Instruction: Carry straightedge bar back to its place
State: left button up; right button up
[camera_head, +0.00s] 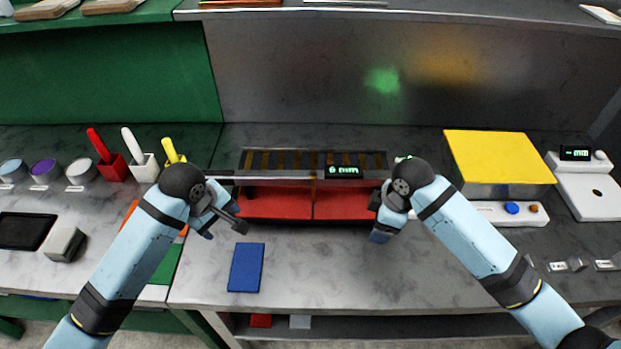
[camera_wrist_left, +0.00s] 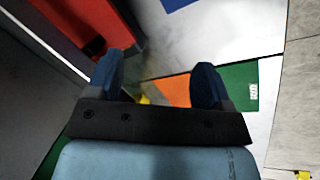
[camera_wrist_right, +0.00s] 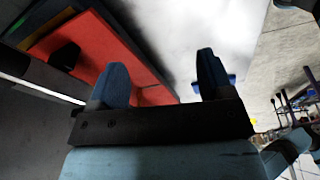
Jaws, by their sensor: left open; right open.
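A long thin pale bar (camera_head: 275,181), which looks like the straightedge bar, runs level across the tilting positioner above its red plates (camera_head: 275,203). Its ends reach towards both wrists. A pale strip also shows at the left of the left wrist view (camera_wrist_left: 50,48) and the right wrist view (camera_wrist_right: 40,89), outside the fingers. My left gripper (camera_head: 222,226) is open and empty at the positioner's left front corner. My right gripper (camera_head: 377,219) is open and empty at its right front corner. My wrists hide the bar's ends, so I cannot tell whether they touch it.
A display (camera_head: 344,171) reads 0 mm. A blue plate (camera_head: 246,267) lies on the bench in front. A yellow-topped block (camera_head: 497,158) and a white scale (camera_head: 588,190) stand right. Cups with red, white and yellow handles stand left.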

pick_arm(q)
jog(key=w+a+r+n+y, duration=0.1)
jog(key=w+a+r+n, duration=0.3)
jog(key=w, duration=0.5)
pick_arm(e)
jog(key=w+d+r+n, duration=0.1)
jog(key=w+d+r, duration=0.2)
jog(key=w, duration=0.1)
jog(key=w+d+r+n+h, duration=0.1)
jog(key=w+d+r, duration=0.2)
jog(key=w, duration=0.2)
jog(key=w+d+r+g+h, duration=0.1)
jog(key=w+d+r, duration=0.2)
jog(key=w, duration=0.2)
jog(key=shift+w+d+r+n, duration=0.2)
jog(key=shift+d+r+n, duration=0.15)
jog(key=shift+n, duration=0.05)
pick_arm(q)
jog(key=n, duration=0.5)
send_near(213, 173)
jog(key=shift+s+d+r, duration=0.1)
jog(key=shift+d+r, duration=0.1)
jog(key=shift+r, duration=0.7)
pick_arm(e)
jog(key=shift+w+d+r, duration=0.2)
jog(key=shift+d+r, duration=0.05)
jog(key=shift+r, duration=0.1)
